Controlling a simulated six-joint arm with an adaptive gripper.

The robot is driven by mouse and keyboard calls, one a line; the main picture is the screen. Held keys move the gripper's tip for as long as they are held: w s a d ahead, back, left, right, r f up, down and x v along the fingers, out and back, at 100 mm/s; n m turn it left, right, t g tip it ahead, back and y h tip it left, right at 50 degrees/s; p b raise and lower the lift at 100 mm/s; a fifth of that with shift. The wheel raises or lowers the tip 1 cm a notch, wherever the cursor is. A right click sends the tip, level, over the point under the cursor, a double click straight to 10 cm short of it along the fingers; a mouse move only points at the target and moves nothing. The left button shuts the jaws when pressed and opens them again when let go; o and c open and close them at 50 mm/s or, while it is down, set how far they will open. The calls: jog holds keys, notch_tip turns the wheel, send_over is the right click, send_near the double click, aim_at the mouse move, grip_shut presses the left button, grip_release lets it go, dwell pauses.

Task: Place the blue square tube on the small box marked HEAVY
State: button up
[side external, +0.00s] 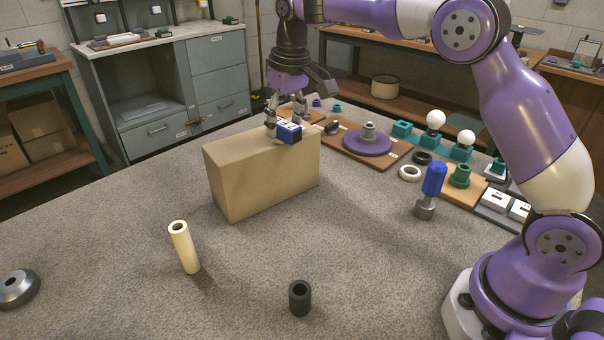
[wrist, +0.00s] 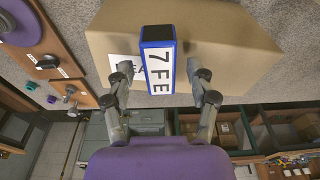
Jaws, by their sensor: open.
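The blue square tube (side external: 289,133), with a white printed label, is at the top of the cardboard box (side external: 262,172) in the side view. It also shows in the wrist view (wrist: 158,70), in front of the box (wrist: 225,38), covering part of a white label (wrist: 124,69) on it.
A cream tube (side external: 184,248) and a black hollow cylinder (side external: 300,298) stand in front of the box. A grey metal part (side external: 17,288) lies at far left. A blue-handled part (side external: 431,186) and boards with lamp parts (side external: 367,141) are to the right. Grey mat is clear left of the box.

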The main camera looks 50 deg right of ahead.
aim_at(290, 126)
jog(key=s+r+t, duration=0.1)
jog(key=s+r, duration=0.2)
jog(key=r, duration=0.4)
jog(key=s+r, duration=0.4)
jog(key=r, duration=0.4)
jog(key=s+f+t, duration=0.2)
jog(key=s+f, duration=1.1)
jog(key=s, duration=0.3)
jog(key=shift+s+t, duration=0.2)
jog(key=shift+t, duration=0.2)
